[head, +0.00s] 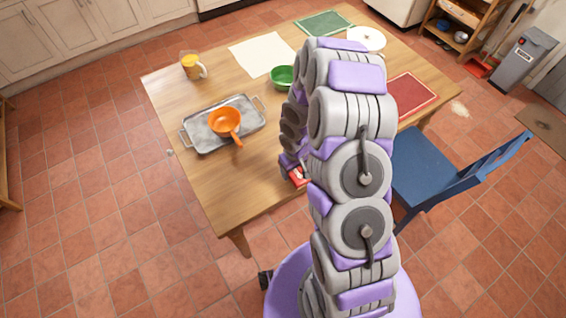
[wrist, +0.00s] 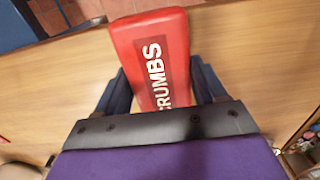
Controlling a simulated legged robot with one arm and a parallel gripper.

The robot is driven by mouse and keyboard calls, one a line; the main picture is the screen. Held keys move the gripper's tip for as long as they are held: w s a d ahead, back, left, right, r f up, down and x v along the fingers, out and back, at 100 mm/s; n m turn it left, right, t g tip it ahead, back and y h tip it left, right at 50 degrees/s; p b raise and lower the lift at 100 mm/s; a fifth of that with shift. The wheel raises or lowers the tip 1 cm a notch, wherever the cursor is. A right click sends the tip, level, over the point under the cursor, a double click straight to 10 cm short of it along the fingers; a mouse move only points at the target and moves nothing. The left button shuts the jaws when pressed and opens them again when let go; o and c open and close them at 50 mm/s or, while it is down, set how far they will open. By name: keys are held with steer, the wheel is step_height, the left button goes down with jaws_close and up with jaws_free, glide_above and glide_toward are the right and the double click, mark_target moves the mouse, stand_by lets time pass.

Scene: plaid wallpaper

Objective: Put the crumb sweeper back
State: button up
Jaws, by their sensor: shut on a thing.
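The crumb sweeper (wrist: 150,52) is a red block with a dark label reading "CRUMBS" in white. In the wrist view it sits between the two dark fingers of my gripper (wrist: 160,90), which is shut on it. In the head view a small red part of the sweeper (head: 298,176) shows beside my arm, near the front edge of the wooden table (head: 210,185). My arm hides most of my gripper there. I cannot tell whether the sweeper touches the tabletop.
A metal tray (head: 200,138) with an orange pan (head: 226,121) lies at left. A mug (head: 192,66), a green bowl (head: 283,76), a white sheet (head: 262,53) and a red mat (head: 411,96) are on the table. A blue chair (head: 430,172) stands at right. A wooden shelf (head: 459,14) stands at back right.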

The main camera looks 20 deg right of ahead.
steer(key=w, duration=0.1)
steer(key=w+a, duration=0.1)
steer(key=w, duration=0.3)
steer(key=shift+w+a+f+b, duration=0.1)
steer(key=shift+a+f+b, duration=0.15)
steer(key=shift+a+b, duration=0.1)
steer(key=shift+w+a, duration=0.3)
steer(key=shift+a, duration=0.1)
steer(key=f, duration=0.1)
steer(key=d+f+b, duration=0.1)
steer(key=f, duration=0.1)
steer(key=shift+f, duration=0.2)
steer(key=shift+d+f, duration=0.15)
steer(key=o, duration=1)
steer(key=shift+a, duration=0.45)
steer(key=shift+d, duration=0.35)
